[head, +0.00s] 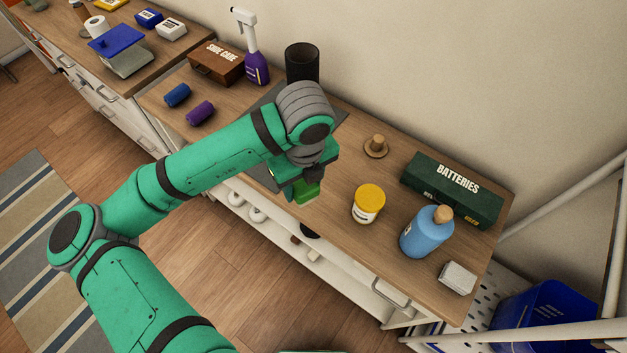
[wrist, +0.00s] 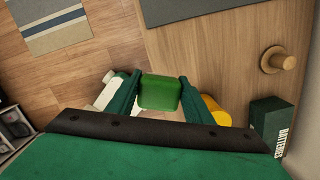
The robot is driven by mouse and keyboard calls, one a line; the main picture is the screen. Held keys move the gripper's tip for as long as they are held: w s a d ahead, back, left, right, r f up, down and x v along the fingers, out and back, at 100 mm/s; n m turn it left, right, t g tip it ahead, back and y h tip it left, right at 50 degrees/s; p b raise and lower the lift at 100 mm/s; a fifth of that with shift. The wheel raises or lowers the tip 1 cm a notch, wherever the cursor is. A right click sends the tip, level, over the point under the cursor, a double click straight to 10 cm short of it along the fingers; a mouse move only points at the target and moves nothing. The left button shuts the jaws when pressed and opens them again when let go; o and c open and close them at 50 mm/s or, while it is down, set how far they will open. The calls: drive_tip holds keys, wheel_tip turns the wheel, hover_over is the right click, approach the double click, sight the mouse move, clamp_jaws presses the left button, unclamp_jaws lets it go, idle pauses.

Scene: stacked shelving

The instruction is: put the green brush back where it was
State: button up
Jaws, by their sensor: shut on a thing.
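The green brush (head: 306,191) shows as a bright green block under my gripper in the head view. In the wrist view the green block (wrist: 159,92) sits between the two dark green fingers. My gripper (wrist: 158,97) is shut on it and holds it over the front part of the wooden shelf top (head: 334,205). The brush's lower parts and bristles cannot be made out. A dark grey mat (head: 338,113) lies on the shelf top behind my arm, partly hidden by it.
A yellow-lidded jar (head: 368,203) stands close right of my gripper. A wooden peg piece (head: 376,146), a batteries box (head: 452,189), a blue bottle (head: 427,231) and a white block (head: 458,278) stand further right. A black cup (head: 302,62), purple spray bottle (head: 256,68) and shoe care box (head: 216,63) stand behind.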

drive_tip(key=w+f, duration=0.2)
drive_tip(key=w+d+f, duration=0.1)
drive_tip(key=f, duration=0.1)
drive_tip(key=w+d+f, duration=0.1)
drive_tip(key=w+f, duration=0.1)
drive_tip(key=shift+w, duration=0.3)
drive_tip(key=shift+w+d+f, duration=0.1)
drive_tip(key=shift+w+f, duration=0.05)
drive_tip(key=shift+f, duration=0.8)
drive_tip(key=shift+w+f, duration=0.1)
drive_tip(key=shift+f, duration=0.85)
drive_tip(key=shift+f, duration=0.1)
drive_tip(key=o, duration=1.4)
drive_tip(key=r, duration=0.8)
drive_tip(key=s+r, duration=0.1)
drive_tip(key=r, duration=0.3)
drive_tip(key=shift+d+r, duration=0.15)
drive_tip(key=shift+d, duration=0.15)
